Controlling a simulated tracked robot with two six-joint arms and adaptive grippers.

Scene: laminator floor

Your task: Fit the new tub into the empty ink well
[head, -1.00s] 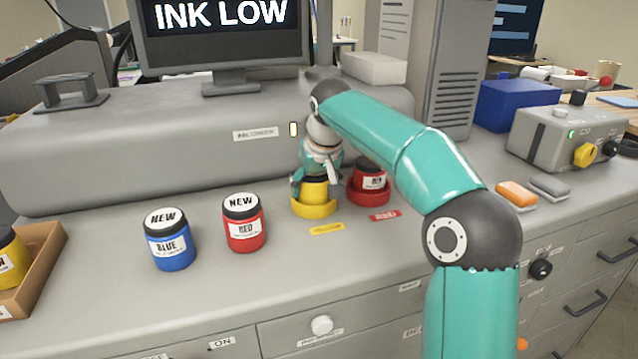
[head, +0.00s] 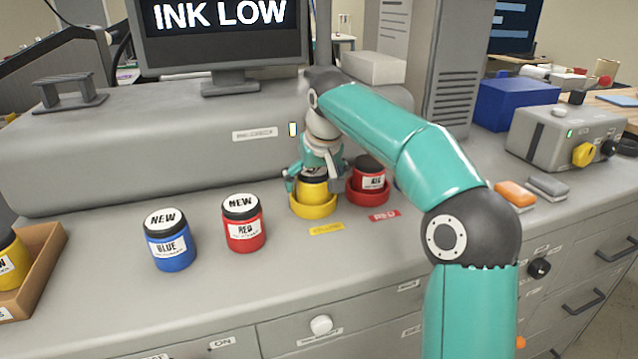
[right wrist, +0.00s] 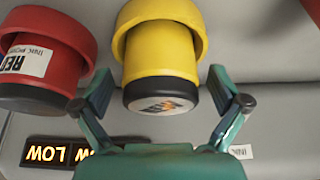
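A yellow tub (head: 313,188) with a black lid sits in the round yellow ink well (head: 313,209), behind the yellow label. In the right wrist view the same tub (right wrist: 160,55) sits inside the yellow well ring (right wrist: 191,14). My right gripper (head: 314,174) is at the lid, its fingers spread on either side. In the right wrist view gaps show between the gripper (right wrist: 160,90) and the tub on both sides. A red tub (head: 369,178) sits in the red well (head: 367,197) beside it. My left gripper is not in view.
A new blue tub (head: 168,240) and a new red tub (head: 242,222) stand on the counter at front left. A brown tray (head: 45,262) with a yellow tub (head: 10,262) is at the far left. The monitor (head: 225,35) reads INK LOW. The front counter centre is clear.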

